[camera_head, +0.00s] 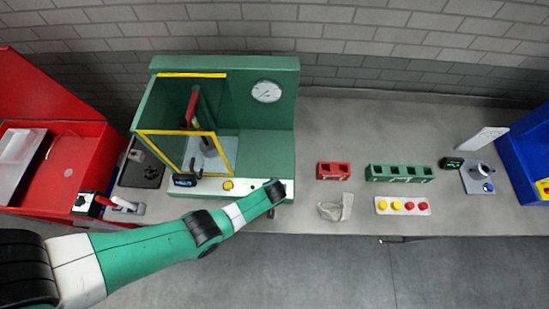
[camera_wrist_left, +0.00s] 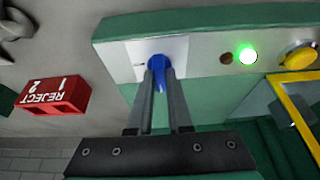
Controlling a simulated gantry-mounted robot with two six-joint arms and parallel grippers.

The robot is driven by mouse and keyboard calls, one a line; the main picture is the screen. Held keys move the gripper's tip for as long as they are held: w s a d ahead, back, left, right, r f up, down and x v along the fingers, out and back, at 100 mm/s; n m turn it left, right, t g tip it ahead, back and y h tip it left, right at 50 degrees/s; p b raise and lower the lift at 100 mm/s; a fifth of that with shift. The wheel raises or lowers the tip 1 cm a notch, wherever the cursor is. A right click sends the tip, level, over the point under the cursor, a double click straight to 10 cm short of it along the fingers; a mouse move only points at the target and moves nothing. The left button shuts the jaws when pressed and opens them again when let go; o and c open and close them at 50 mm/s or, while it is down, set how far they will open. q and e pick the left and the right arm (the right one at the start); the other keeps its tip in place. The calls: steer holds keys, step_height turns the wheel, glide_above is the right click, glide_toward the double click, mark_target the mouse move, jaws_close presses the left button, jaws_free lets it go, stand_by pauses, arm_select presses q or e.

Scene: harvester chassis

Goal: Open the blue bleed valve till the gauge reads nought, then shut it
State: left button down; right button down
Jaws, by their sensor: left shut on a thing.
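The blue bleed valve (camera_wrist_left: 157,61) sits on a pale plate on the front ledge of the green test rig (camera_head: 275,138). In the left wrist view my left gripper (camera_wrist_left: 160,74) has its two fingers closed on the valve's blue handle, one on each side. In the head view the left gripper (camera_head: 277,190) is at the ledge's right end and hides the valve. The round white gauge (camera_head: 266,91) is on the rig's back panel; its needle is too small to read. My right gripper is not in view.
A lit green lamp (camera_wrist_left: 246,54) and a yellow button (camera_head: 228,184) are on the ledge beside the valve. A yellow-edged clear guard (camera_head: 182,132) stands left. A red reject bin (camera_head: 333,171), green bins (camera_head: 400,173) and a crumpled grey cloth (camera_head: 337,208) lie right.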

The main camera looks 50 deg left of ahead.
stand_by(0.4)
arm_select(q)
steer(key=c, duration=0.8)
jaws_free()
steer(key=shift+c, duration=0.2)
